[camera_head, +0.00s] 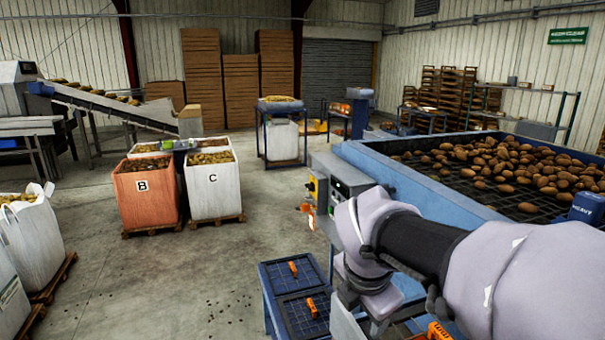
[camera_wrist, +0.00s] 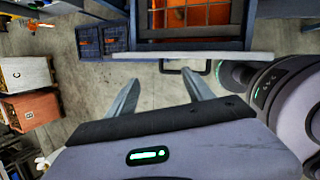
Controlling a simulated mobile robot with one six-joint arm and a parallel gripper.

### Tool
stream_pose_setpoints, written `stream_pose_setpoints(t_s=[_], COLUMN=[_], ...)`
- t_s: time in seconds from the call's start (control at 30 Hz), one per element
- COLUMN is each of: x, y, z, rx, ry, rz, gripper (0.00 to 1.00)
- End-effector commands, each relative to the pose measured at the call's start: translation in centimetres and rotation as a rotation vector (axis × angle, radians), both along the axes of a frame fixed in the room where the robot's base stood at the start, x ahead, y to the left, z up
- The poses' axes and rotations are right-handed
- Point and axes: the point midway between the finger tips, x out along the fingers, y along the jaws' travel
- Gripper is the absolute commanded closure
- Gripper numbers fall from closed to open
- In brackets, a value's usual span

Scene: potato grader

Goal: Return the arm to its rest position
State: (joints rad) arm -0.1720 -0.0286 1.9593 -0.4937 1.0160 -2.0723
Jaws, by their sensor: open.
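My arm (camera_head: 420,250) reaches in from the right edge of the head view, bent down at the wrist beside the blue grading table. In the wrist view my gripper (camera_wrist: 161,84) shows two grey fingers spread apart with only concrete floor between them. It is open and empty. In the head view its fingers cannot be made out. An orange thing (camera_wrist: 185,14) lies in a blue-framed tray beyond the fingertips, apart from them.
The blue grading table (camera_head: 385,170) with potatoes stands right, close to my arm. A control box (camera_head: 340,180) is on its near end. Dark trays with orange-handled items (camera_head: 293,268) sit below. Sacks B (camera_head: 145,195) and C (camera_head: 212,190) stand left. Floor between is clear.

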Motion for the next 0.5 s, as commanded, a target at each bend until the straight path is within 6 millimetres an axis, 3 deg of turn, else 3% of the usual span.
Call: stream_pose_setpoints(t_s=[0.27, 0.5], x=[-6.3, -13.6], y=[-0.4, 0.2], z=[2.1, 2.6], rx=[0.422, 1.000], ry=[-0.110, -0.125], rz=[-0.723, -1.641], gripper=[0.40, 0.40])
